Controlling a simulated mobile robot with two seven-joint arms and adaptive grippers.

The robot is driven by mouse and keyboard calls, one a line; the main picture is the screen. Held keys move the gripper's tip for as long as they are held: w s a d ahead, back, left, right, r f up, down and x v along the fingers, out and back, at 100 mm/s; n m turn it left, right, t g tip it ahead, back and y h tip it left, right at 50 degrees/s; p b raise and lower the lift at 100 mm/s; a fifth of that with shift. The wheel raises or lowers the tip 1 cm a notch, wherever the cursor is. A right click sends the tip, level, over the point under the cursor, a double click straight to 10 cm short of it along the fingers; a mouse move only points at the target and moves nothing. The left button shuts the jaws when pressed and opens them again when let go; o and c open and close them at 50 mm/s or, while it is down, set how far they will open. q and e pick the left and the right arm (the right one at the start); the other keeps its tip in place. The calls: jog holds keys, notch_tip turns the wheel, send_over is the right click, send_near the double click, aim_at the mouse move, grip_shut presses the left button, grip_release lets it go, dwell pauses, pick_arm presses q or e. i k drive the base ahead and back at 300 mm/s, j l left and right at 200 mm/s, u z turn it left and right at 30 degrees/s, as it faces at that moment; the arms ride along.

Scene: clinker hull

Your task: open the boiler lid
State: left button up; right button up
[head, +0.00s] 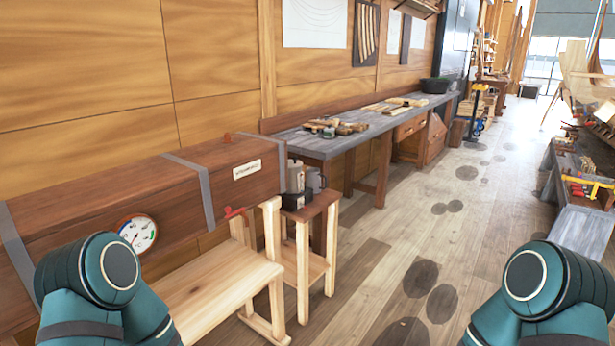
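I cannot make out a boiler or its lid in the head view. A long dark wooden box (90,205) with grey metal straps runs along the left wall. A round dial gauge (138,233) and a pale label plate (247,170) are on its front. Only the teal upper parts of my two arms show, at the bottom left and bottom right. Neither of my grippers is in view.
A pale wooden bench (215,285) stands before the box. Beside it, a small stand (313,207) holds grey containers (296,177). A long grey workbench (375,122) with wood pieces follows the wall. The plank floor (390,245) is open, with dark round patches.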

aim_at(293, 163)
jog(key=i+l+u, duration=0.3)
jog(key=i+l, duration=0.2)
jog(key=i+z, duration=0.4)
jog(key=i, duration=0.8)
